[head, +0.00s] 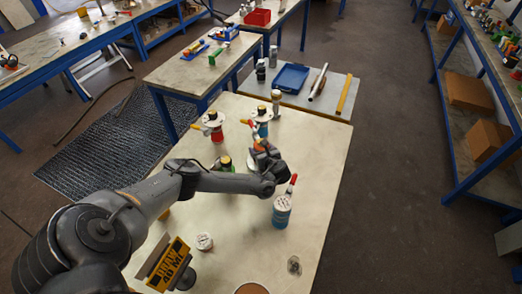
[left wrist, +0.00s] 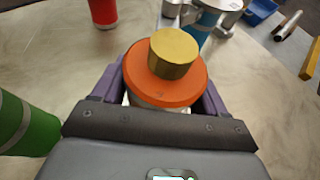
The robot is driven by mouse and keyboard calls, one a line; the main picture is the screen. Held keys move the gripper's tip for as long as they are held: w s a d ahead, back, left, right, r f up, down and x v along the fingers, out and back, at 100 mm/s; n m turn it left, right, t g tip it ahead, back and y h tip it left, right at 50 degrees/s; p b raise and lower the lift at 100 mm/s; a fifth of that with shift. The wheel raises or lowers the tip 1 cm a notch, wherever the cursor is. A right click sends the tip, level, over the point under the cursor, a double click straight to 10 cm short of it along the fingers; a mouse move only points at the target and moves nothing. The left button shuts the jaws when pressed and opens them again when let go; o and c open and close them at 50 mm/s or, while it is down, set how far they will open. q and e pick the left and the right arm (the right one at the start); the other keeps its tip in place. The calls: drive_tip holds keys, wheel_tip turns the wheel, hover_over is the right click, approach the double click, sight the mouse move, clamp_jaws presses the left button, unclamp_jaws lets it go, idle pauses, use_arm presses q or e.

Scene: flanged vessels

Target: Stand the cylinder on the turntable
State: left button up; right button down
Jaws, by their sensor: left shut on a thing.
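My left gripper (head: 264,156) is over the middle of the near table. In the left wrist view its purple fingers (left wrist: 162,92) are shut around a vessel with an orange flange (left wrist: 165,82), a gold cap and a pale body, mostly hidden. This cylinder looks upright; the head view shows a little of its orange part (head: 260,143). I cannot tell if its base touches the table. A round brown disc with a pale rim (head: 252,289), possibly the turntable, is cut off at the bottom edge of the head view. My right gripper is not in view.
A red vessel (head: 214,127), a blue vessel (head: 262,124) and a green vessel (head: 225,166) stand around the gripper.

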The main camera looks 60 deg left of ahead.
use_arm(q)
drive_tip(key=o, duration=1.5)
drive_tip(key=shift+f, duration=0.1)
drive_tip(key=shift+o, duration=0.2)
drive_tip(key=shift+d+r+p, duration=0.35)
drive_tip(key=shift+d+r, duration=0.1)
drive_tip(key=shift+d, duration=0.1)
drive_tip(key=p+v, duration=0.4)
drive_tip(key=v, duration=0.6)
drive_tip(key=shift+d, duration=0.4)
drive_tip(key=shift+s+r+p, duration=0.15)
drive_tip(key=shift+p, duration=0.15)
